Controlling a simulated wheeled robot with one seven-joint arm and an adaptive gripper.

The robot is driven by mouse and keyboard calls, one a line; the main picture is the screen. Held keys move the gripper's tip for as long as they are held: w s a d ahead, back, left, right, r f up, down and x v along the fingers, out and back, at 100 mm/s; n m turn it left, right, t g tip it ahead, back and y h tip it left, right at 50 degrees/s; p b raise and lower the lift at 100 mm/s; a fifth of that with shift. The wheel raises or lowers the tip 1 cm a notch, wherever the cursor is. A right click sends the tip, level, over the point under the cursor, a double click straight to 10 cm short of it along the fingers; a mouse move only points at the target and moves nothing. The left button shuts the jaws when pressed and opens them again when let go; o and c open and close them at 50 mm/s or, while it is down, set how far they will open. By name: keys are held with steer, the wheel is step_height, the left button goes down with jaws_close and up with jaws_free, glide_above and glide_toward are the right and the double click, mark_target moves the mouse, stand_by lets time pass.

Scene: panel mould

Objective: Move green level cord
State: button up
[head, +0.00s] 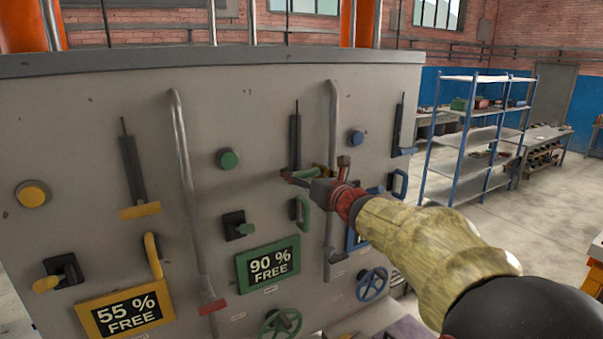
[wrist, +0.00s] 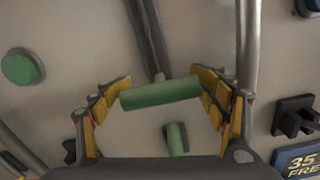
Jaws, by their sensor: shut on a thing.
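The green level cord's handle is a short green bar (wrist: 160,92) at the lower end of a dark slotted strip (head: 295,135) on the grey panel. In the wrist view the bar lies across between my gripper's yellow-padded fingers, one at each end. My gripper (head: 305,178) is shut on this bar, close to the panel face. In the head view the fingers partly hide the bar. The strip rises above it, with a thin rod at its top.
The grey panel (head: 75,110) carries a green button (head: 228,159), a green grab handle (head: 302,212) and a green "90 % FREE" sign (head: 268,268). A grey pipe lever (head: 332,130) runs close right of the strip. Yellow controls are left, blue ones right. Shelving (head: 465,140) stands beyond open floor.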

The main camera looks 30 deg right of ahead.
mark_target(295, 131)
steer(key=shift+c, duration=0.2)
step_height(295, 131, up, 11)
steer(key=p, duration=0.4)
steer(key=shift+f, duration=0.1)
steer(key=o, duration=1.4)
steer(key=shift+o, duration=1.2)
steer(key=shift+a, duration=0.1)
steer(key=shift+f, duration=0.1)
steer(key=s, duration=1.2)
steer(key=shift+d, duration=0.25)
